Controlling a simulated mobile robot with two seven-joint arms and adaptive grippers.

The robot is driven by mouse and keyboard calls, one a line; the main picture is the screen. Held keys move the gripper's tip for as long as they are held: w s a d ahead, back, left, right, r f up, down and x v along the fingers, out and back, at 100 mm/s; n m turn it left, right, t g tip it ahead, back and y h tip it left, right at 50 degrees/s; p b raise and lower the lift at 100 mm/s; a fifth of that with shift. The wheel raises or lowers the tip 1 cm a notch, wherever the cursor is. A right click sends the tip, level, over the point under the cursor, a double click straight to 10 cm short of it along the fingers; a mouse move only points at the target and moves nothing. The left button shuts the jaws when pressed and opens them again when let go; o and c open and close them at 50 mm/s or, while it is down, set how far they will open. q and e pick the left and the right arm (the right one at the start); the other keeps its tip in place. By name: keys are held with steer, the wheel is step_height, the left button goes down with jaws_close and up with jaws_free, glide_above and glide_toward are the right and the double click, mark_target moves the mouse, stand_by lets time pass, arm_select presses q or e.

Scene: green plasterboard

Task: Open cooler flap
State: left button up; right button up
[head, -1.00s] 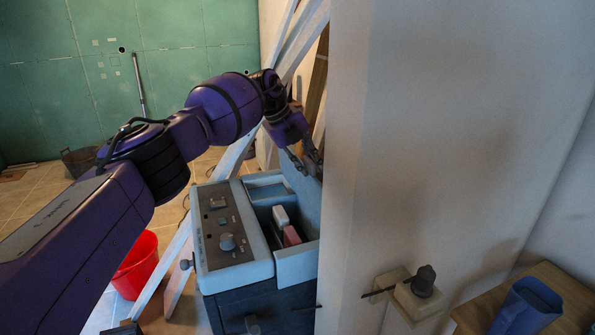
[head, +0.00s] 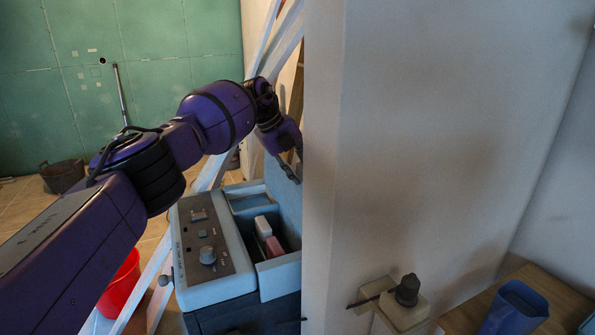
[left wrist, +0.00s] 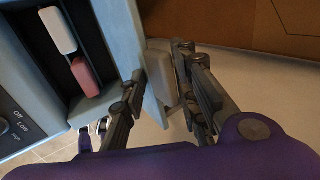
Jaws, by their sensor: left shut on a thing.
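The cooler (head: 213,245) is a blue-grey box with a dark control panel and a knob on top, standing beside a white wall corner. Its light blue flap (head: 284,203) stands raised at the right side, and the compartment is uncovered. A white item (head: 262,227) and a pink item (head: 274,247) lie inside. My left gripper (head: 291,168) is at the flap's upper edge. In the left wrist view its fingers (left wrist: 160,85) are shut on the flap (left wrist: 122,40), one on each side. The wall corner partly hides the flap and fingers in the head view. My right gripper is out of view.
The wall corner (head: 345,150) stands close to the right of the flap. White slanted beams (head: 215,170) rise behind the cooler. A red bucket (head: 120,285) is on the floor at left. A blue container (head: 515,308) stands on a wooden surface at lower right.

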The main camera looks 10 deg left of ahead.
arm_select(q)
steer(key=v, duration=1.2)
